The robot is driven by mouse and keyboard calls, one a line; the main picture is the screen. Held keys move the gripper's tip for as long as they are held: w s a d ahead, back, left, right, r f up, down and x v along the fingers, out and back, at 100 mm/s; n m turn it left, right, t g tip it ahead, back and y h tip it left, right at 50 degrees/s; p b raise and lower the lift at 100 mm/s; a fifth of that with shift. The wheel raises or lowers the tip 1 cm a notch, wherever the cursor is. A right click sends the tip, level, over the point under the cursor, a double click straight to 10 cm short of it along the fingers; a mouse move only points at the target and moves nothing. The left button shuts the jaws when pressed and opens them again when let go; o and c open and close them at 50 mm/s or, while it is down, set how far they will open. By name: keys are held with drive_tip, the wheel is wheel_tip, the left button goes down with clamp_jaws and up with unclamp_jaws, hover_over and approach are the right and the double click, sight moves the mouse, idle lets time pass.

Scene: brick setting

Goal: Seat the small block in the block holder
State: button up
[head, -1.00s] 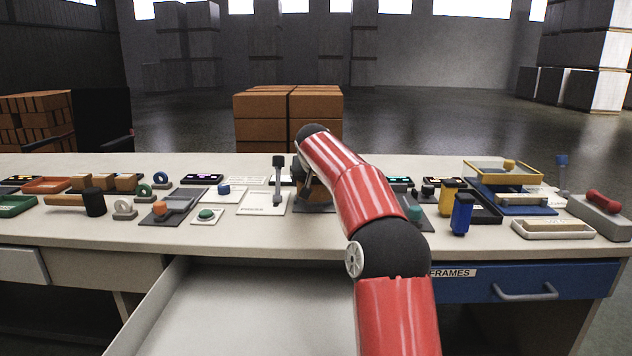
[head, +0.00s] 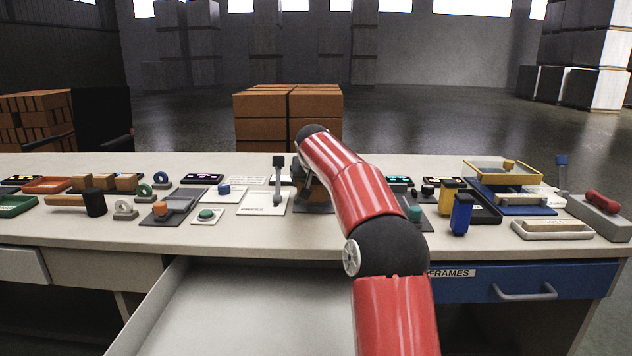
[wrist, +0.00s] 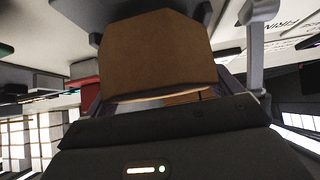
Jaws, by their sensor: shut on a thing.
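A brown block (wrist: 157,50) fills the upper middle of the wrist view. My gripper (wrist: 157,78) is shut on it, with a grey finger on either side. In the head view, my gripper (head: 305,175) is low over the middle of the bench, largely hidden by my red arm. Part of a brown thing (head: 318,196) shows there above a dark grey base (head: 318,209), which may be the block holder. I cannot tell whether the block touches this base. Several brown blocks (head: 103,182) stand in a row at the left.
A lever on a white plate (head: 265,205) stands just left of my gripper. An open drawer (head: 235,310) juts out below the bench front.

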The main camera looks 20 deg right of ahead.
drive_tip(key=shift+f+b, duration=0.9)
drive_tip(key=shift+f, duration=0.2)
drive_tip(key=o, duration=1.1)
drive_tip(key=shift+c, duration=0.2)
drive_tip(key=shift+f, duration=0.1)
wheel_tip(320, 180, up, 6)
drive_tip(key=p, duration=0.5)
drive_tip(key=shift+f, duration=0.25)
drive_tip(key=shift+r, duration=1.35)
drive_tip(key=shift+s, duration=0.1)
